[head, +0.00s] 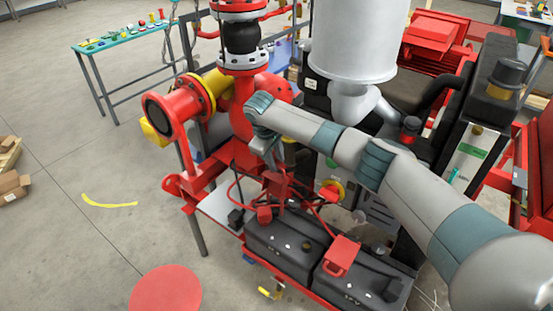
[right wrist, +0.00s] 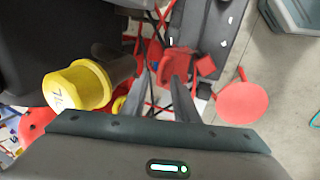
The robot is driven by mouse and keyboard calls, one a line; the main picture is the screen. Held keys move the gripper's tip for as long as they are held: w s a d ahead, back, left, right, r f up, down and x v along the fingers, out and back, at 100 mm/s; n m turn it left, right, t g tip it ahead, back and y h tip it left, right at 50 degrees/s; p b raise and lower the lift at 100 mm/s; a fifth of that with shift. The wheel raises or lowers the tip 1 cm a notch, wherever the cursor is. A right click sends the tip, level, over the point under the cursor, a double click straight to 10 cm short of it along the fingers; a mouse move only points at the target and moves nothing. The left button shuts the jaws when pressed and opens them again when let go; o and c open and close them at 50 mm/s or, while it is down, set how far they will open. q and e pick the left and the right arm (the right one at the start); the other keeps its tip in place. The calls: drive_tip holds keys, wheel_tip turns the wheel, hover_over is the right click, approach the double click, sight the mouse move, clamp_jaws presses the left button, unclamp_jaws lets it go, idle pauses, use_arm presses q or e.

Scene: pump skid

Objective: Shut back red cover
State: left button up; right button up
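A red cover (head: 341,257) sits raised on the nearer black battery (head: 365,285) in the head view. Another small red piece (head: 265,214) sits at the farther battery (head: 285,240), among red cables; I cannot tell surely whether it is the back cover or whether it is open. My right gripper (head: 277,172) points down behind these cables, partly hidden by them and my own wrist. In the right wrist view its two dark fingers (right wrist: 162,98) stand apart, with a red piece (right wrist: 175,65) beyond them. Contact cannot be seen. My left gripper is out of view.
Red pipework with a yellow ring (head: 208,92) stands behind left. A grey cylinder (head: 353,40) stands behind my right arm. A yellow-capped part (right wrist: 75,88) is close to the gripper. A red disc (head: 166,290) is at the bottom left; open floor lies left.

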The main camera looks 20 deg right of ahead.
drive_tip(key=shift+x, duration=0.85)
clamp_jaws()
idle(0.9)
